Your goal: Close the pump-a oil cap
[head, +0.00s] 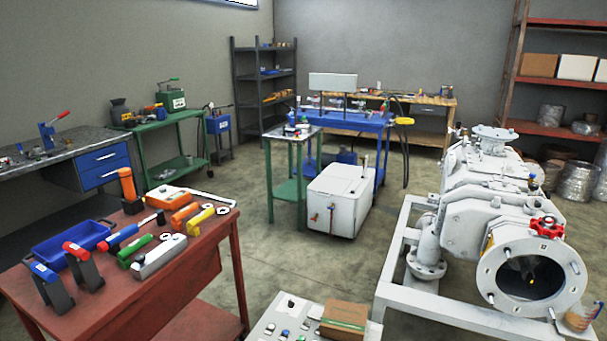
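A large white pump (480,190) stands on a white frame (450,310) at the right. A round flange (490,282) with a dark opening faces the front. A red handwheel-like knob (543,228) sits at the flange's top. A small dark fitting (533,186) is on the pump body behind it. I cannot tell which part is the pump-a oil cap, or whether it is open or shut. Neither of my grippers is in view.
A red table (190,280) with tools and a blue tray (65,250) is at the front left. A control panel (275,318) with a cardboard box (344,318) is at the bottom middle. A white cabinet (338,200) stands mid-room. Open floor (320,265) lies between the table and pump.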

